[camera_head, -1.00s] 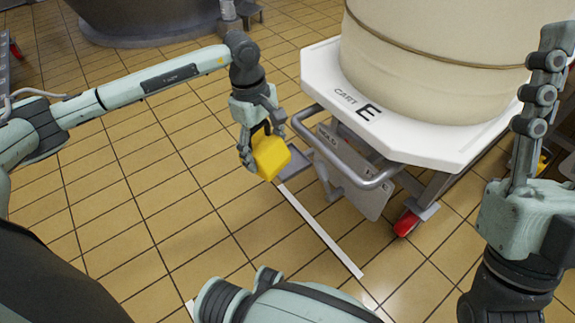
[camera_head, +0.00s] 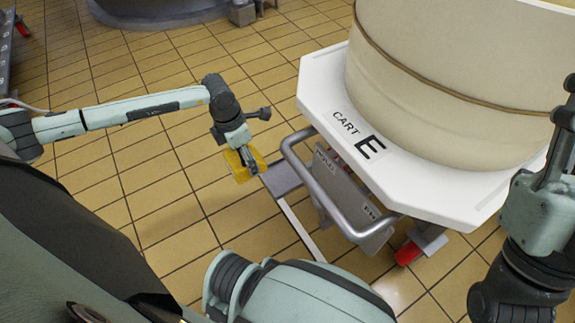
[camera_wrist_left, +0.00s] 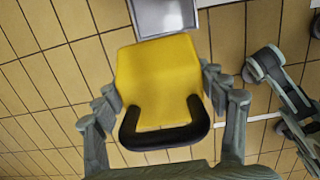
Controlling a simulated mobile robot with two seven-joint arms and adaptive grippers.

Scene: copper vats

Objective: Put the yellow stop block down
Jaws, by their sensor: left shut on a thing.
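The yellow stop block (camera_head: 236,163) is in my left gripper (camera_head: 247,160), left of the cart and low over the tiled floor in the head view. In the left wrist view the block (camera_wrist_left: 157,75) shows a black handle (camera_wrist_left: 165,135) at its near end. The fingers of my left gripper (camera_wrist_left: 160,105) are closed around both sides of it. I cannot tell whether the block touches the floor. My right gripper (camera_head: 562,135) is at the right edge of the head view, partly cut off, so its opening is unclear.
The white cart (camera_head: 405,185) marked E carries a large beige vat (camera_head: 455,85). Its grey handle rail (camera_head: 325,200) is just right of the block. A grey plate (camera_head: 283,178) and white floor line (camera_head: 300,228) lie close by. Open tiled floor is to the left.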

